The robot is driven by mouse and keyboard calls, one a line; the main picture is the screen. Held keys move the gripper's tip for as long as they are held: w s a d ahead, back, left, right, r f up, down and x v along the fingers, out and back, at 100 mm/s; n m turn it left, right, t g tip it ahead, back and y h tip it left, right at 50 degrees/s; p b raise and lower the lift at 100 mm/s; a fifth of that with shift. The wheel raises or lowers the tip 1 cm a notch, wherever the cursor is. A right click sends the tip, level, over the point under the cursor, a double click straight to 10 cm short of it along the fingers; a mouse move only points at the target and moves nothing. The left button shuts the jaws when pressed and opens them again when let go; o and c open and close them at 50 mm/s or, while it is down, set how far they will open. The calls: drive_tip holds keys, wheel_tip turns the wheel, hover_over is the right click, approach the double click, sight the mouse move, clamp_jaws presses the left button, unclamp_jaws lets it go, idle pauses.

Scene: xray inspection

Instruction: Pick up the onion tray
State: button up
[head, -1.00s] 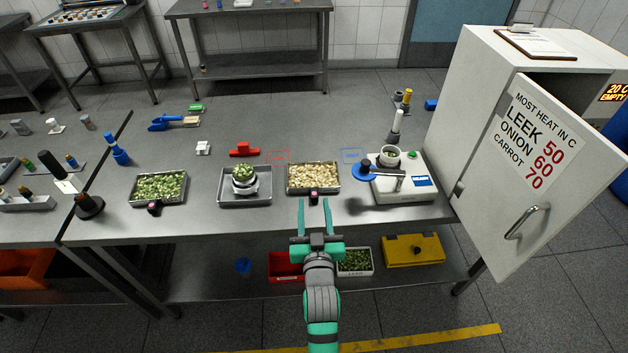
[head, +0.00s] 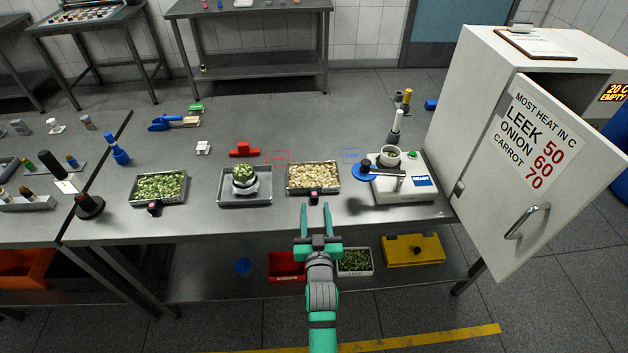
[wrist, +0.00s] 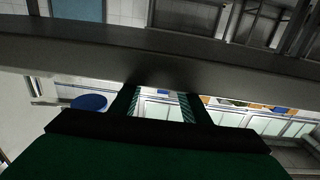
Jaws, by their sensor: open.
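A shallow metal tray (head: 313,191) of pale chopped pieces, which look like onion, sits on the steel table near its front edge. A small dark handle with a pinkish top (head: 315,197) sticks out from its front side. My gripper (head: 316,212) is open and empty, in front of the table edge and just below the handle in the picture, not visibly touching it. In the wrist view the two fingers (wrist: 160,105) are apart with nothing between them, and a dark band, seemingly the table edge, crosses beyond them. The tray is not clearly visible there.
A tray of green pieces (head: 158,187) and a scale tray with a bowl (head: 245,199) stand to the left. A white device with a blue disc (head: 402,188) stands to the right. A white cabinet (head: 490,70) has its door open. Bins (head: 286,266) sit on the lower shelf.

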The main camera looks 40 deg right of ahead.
sight(315, 201)
drive_tip(key=x, duration=0.4)
drive_tip(key=shift+w, duration=0.15)
clamp_jaws()
drive_tip(key=shift+r, duration=0.1)
